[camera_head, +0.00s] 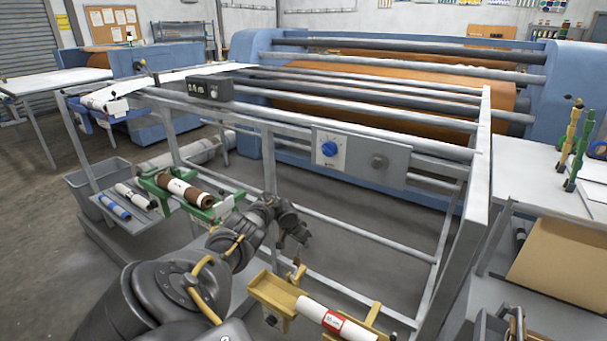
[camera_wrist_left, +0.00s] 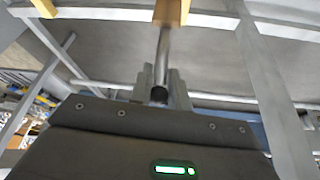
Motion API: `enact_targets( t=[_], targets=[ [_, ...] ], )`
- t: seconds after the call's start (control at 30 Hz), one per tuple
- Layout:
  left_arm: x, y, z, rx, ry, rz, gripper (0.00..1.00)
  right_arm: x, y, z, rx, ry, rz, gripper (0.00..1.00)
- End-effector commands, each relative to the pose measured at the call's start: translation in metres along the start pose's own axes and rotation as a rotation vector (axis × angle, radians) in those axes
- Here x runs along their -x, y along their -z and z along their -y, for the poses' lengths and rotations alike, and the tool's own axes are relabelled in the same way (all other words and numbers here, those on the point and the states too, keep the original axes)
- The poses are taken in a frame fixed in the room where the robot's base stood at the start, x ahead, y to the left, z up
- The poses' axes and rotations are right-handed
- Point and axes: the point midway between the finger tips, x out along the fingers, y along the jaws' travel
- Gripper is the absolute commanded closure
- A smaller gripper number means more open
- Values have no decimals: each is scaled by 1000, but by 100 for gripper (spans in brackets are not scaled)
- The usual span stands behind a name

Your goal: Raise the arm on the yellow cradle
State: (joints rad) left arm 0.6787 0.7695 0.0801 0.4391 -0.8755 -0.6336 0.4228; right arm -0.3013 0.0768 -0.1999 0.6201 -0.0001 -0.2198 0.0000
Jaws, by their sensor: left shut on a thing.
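The yellow cradle (camera_head: 275,293) stands low at the bottom centre of the head view, with a white roll (camera_head: 333,319) with a red label lying in it. My left gripper (camera_head: 299,237) is beside the cradle's far left end. In the left wrist view the left gripper's fingers (camera_wrist_left: 161,88) are closed around a grey metal rod (camera_wrist_left: 163,50). The rod runs up to a tan-yellow block (camera_wrist_left: 171,12), which looks like part of the cradle's arm. The hold itself is hard to make out in the head view. My right gripper is not in view.
A green cradle (camera_head: 160,182) with a brown roll (camera_head: 184,191) stands left of my left arm. The grey machine frame, with a control panel (camera_head: 361,158) and blue knob, rises behind. A side table (camera_head: 548,190) stands at right. Bare floor shows beneath the frame.

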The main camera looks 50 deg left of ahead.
Motion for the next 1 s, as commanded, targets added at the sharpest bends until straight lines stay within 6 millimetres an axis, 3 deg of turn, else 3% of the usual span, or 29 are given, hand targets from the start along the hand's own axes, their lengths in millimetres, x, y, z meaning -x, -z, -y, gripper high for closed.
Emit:
enact_targets(
  t=[0.07, 0.1, 0.27, 0.6, 1.0],
  targets=[
    [-1, 0, -1, 0, -1, 0, 100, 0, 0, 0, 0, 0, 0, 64],
    [-1, 0, -1, 0, -1, 0, 81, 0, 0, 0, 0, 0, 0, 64],
    [-1, 0, -1, 0, -1, 1, 62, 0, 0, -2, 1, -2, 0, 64],
    [6, 1, -1, -3, 0, 1, 62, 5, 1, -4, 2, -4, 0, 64],
    [73, 2, 0, -5, 2, 0, 62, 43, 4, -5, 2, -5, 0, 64]
  ],
)
